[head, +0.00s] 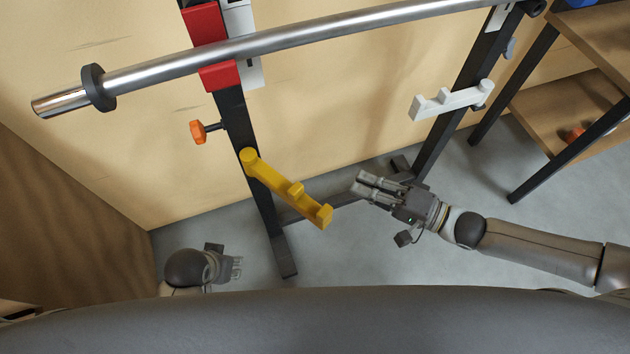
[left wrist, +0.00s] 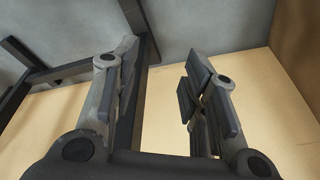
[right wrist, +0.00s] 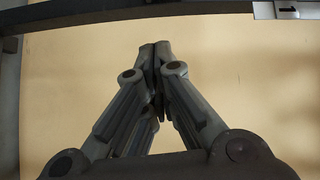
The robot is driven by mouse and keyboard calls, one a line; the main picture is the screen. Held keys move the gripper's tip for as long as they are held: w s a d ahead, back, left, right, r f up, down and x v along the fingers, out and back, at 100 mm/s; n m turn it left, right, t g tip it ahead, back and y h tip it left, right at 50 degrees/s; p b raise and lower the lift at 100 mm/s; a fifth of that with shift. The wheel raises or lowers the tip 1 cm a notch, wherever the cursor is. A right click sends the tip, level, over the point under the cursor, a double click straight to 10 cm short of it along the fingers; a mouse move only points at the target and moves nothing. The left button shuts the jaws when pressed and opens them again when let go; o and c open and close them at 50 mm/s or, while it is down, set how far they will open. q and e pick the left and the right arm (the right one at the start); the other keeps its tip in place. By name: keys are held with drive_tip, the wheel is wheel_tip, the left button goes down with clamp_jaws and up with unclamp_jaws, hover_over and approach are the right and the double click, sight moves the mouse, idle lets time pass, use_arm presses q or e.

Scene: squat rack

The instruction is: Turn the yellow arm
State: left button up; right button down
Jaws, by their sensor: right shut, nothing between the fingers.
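The yellow arm (head: 285,187) is mounted on the left black upright of the rack in the head view. It slopes down to the right from its round pivot end to a hooked tip. My right gripper (head: 362,188) is shut and empty, to the right of the yellow arm's tip and apart from it. Its closed fingertips (right wrist: 156,50) show in the right wrist view. My left gripper (head: 238,268) is low at the left, below the yellow arm and left of the upright's foot. In the left wrist view its fingers (left wrist: 165,75) are apart with nothing between them.
A steel bar (head: 290,42) crosses the rack above, near a red bracket (head: 207,45). An orange knob (head: 200,132) sticks out left of the left upright. A white arm (head: 450,101) is on the right upright. Wooden shelves (head: 570,110) stand at the right.

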sight(283, 187)
use_arm(q)
drive_tip(key=shift+w+b+v, duration=0.2)
drive_tip(key=shift+b+v, duration=0.15)
drive_tip(key=shift+v, duration=1.1)
use_arm(e)
drive_tip(key=a+r+m, duration=0.1)
drive_tip(key=a, duration=0.9)
drive_tip(key=shift+w+a+r+y, duration=0.2)
drive_tip(key=shift+w+r+y, duration=0.1)
drive_tip(key=shift+y, duration=0.1)
use_arm(q)
drive_tip(key=shift+w+r, duration=0.1)
drive_tip(key=shift+w, duration=0.05)
